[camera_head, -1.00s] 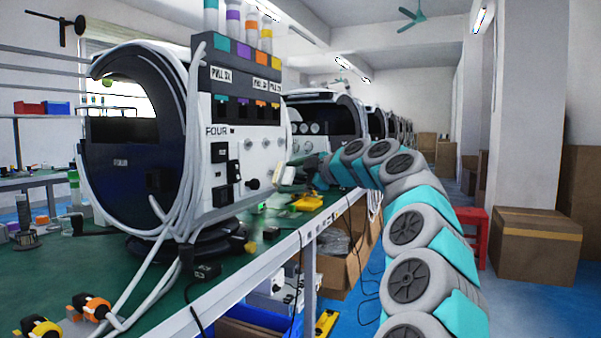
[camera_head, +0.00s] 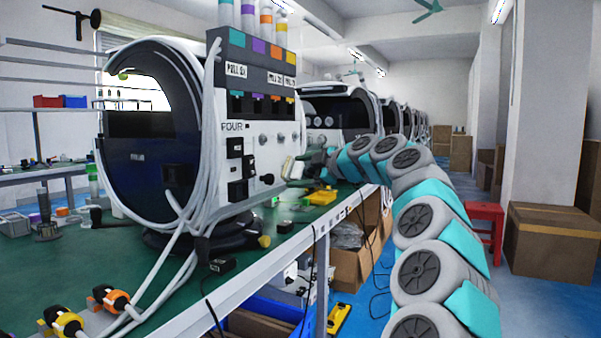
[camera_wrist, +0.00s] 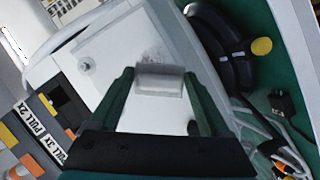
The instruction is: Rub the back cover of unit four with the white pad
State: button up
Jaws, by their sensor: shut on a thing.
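Unit four (camera_head: 228,158) is a large white machine with a round dark opening and the word FOUR on its side panel. My gripper (camera_head: 303,168) is just right of it in the head view. In the wrist view, my gripper (camera_wrist: 160,92) has its green fingers closed on the white pad (camera_wrist: 160,80), a small pale block. The pad is at a flat white back cover (camera_wrist: 118,58) with a dark grey smudge (camera_wrist: 153,57) just beyond the pad. I cannot tell whether the pad touches the cover.
The green bench (camera_head: 110,262) carries thick white cables and orange-yellow connectors (camera_head: 110,298). A yellow tool (camera_head: 320,196) lies near the bench edge. More machines (camera_head: 340,113) stand behind. Cardboard boxes (camera_head: 553,240) and a red stool (camera_head: 484,228) stand on the floor at right.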

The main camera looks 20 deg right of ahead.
jog(key=shift+w+a, duration=0.6)
jog(key=shift+w, duration=0.05)
dwell(0.3)
jog(key=shift+w+d+r+p, duration=0.1)
jog(key=shift+w+d+p, duration=0.25)
jog(key=shift+w+d, duration=0.25)
jog(key=shift+w+d+r+p, duration=0.1)
jog(key=shift+w+d+p, duration=0.25)
jog(key=shift+d, duration=0.3)
jog(key=shift+w+d+f, duration=0.2)
jog(key=shift+w+d, duration=0.1)
jog(key=shift+d, duration=0.15)
jog(key=shift+a, duration=0.1)
jog(key=a+b, duration=0.1)
jog(key=s+a+b, duration=0.1)
jog(key=b, duration=0.1)
jog(key=shift+f, duration=0.2)
jog(key=shift+s+a+r+b, duration=0.15)
jog(key=shift+s+a+b, duration=0.4)
jog(key=shift+a+b, duration=0.45)
jog(key=shift+d+b, duration=0.2)
jog(key=shift+b, duration=0.1)
